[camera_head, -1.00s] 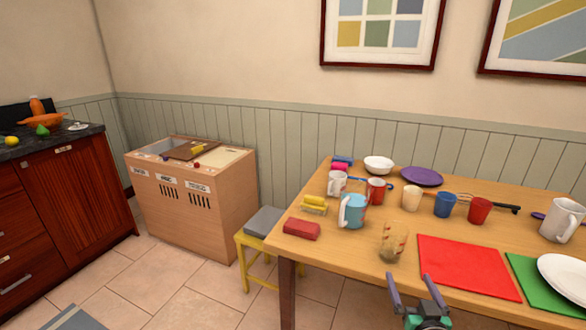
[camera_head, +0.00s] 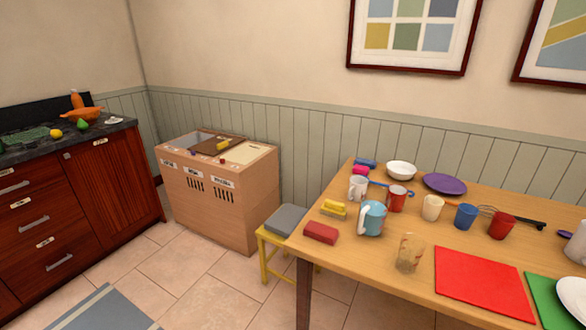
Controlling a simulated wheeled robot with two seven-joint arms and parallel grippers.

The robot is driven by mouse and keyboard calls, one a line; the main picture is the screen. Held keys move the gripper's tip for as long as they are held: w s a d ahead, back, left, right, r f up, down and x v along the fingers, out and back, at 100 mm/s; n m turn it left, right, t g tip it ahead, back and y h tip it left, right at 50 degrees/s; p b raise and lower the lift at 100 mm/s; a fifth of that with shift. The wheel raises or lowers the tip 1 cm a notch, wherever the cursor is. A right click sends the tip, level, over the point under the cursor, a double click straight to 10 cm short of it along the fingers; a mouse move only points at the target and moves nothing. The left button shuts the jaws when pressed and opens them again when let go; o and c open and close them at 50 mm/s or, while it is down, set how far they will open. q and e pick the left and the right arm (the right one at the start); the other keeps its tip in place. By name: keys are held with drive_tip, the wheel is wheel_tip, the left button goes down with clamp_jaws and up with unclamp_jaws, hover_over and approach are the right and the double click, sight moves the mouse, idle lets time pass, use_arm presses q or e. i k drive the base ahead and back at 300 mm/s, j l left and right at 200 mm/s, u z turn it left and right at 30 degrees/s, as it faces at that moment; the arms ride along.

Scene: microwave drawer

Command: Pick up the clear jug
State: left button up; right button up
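The clear jug (camera_head: 409,252) stands upright on the wooden table (camera_head: 350,275), near its front edge. It is see-through with reddish markings on its side. A red cutting board (camera_head: 484,287) lies just to its right, and a light blue jug (camera_head: 372,218) with a white handle stands behind it to the left. Neither of my grippers is in view.
A dark red block (camera_head: 321,233) and yellow sponges (camera_head: 333,208) lie at the table's left end. Several cups stand behind the jug, including a blue cup (camera_head: 466,216). A yellow-legged stool (camera_head: 283,222) stands by the table's left end.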

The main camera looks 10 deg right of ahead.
sight(371, 215)
drive_tip(key=z, duration=1.25)
